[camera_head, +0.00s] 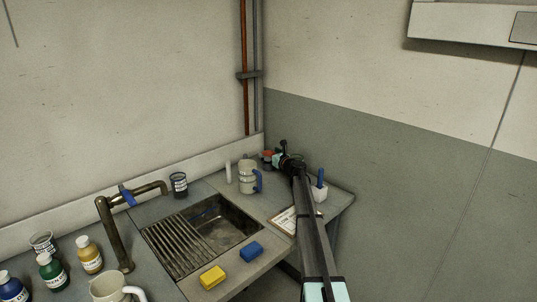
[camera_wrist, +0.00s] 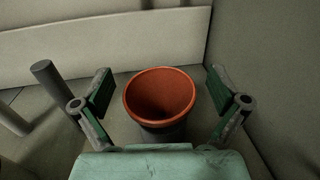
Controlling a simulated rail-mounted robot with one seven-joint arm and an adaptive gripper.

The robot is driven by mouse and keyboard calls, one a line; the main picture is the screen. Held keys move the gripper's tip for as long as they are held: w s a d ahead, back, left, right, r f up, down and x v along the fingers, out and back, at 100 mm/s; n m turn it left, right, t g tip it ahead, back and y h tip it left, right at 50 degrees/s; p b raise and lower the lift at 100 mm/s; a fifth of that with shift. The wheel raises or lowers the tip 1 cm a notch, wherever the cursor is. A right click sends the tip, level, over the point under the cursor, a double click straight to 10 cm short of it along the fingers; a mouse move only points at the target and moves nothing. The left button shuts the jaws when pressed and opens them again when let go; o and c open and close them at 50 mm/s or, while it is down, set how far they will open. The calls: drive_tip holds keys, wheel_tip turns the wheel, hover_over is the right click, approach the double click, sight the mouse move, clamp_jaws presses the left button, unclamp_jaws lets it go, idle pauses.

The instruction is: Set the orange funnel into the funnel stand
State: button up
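The orange funnel (camera_wrist: 160,92) shows in the wrist view as a wide round orange mouth, facing up, between my fingers. A dark grey round body (camera_wrist: 163,135) is directly below its rim; I cannot tell whether this is the funnel stand. In the head view a small orange patch (camera_head: 267,154) shows at the back corner of the counter, partly hidden by my gripper (camera_head: 281,157). In the wrist view my gripper (camera_wrist: 160,88) is open, with a green-padded finger on each side of the funnel and visible gaps between. The funnel's lower end is hidden.
A grey jug with a blue handle (camera_head: 247,177) and a white cylinder (camera_head: 228,172) stand left of my gripper. The sink (camera_head: 215,232) is left; walls close the back corner.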

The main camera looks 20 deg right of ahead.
wheel_tip(320, 180, up, 10)
idle(0.7)
